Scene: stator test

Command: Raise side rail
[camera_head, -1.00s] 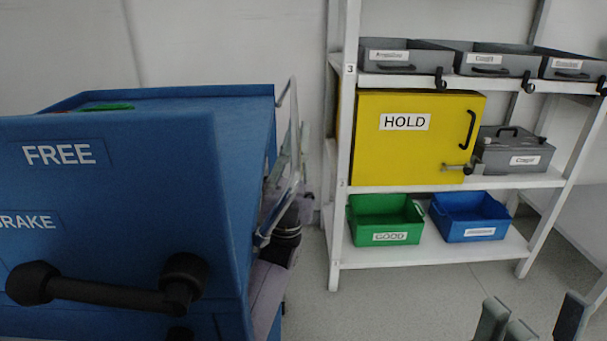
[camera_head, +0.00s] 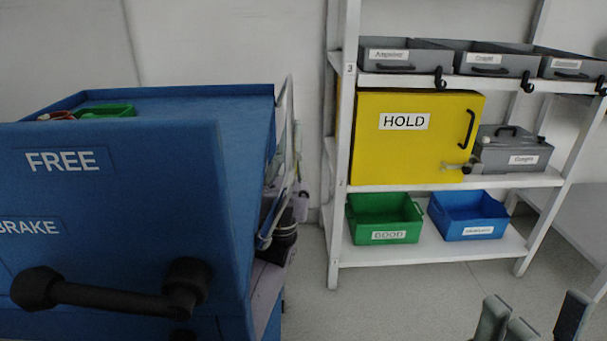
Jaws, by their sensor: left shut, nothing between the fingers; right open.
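A blue cart (camera_head: 233,170) with FREE and BRAKE labels and a black handle (camera_head: 115,295) fills the left side. A thin, pale metal rail (camera_head: 289,125) stands along the cart's right side, its top near the level of the cart top. Its lower part runs down beside dark and lilac parts that I cannot identify. My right gripper (camera_head: 532,318) shows only as grey fingertips at the bottom right edge, open and well apart from the rail. My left gripper is not visible.
A white shelf rack (camera_head: 343,190) stands to the right, with grey bins (camera_head: 400,58), a yellow HOLD box (camera_head: 410,150), a green bin (camera_head: 385,222) and a blue bin (camera_head: 468,218). A green tray (camera_head: 105,110) is on the cart top. Floor is free before the rack.

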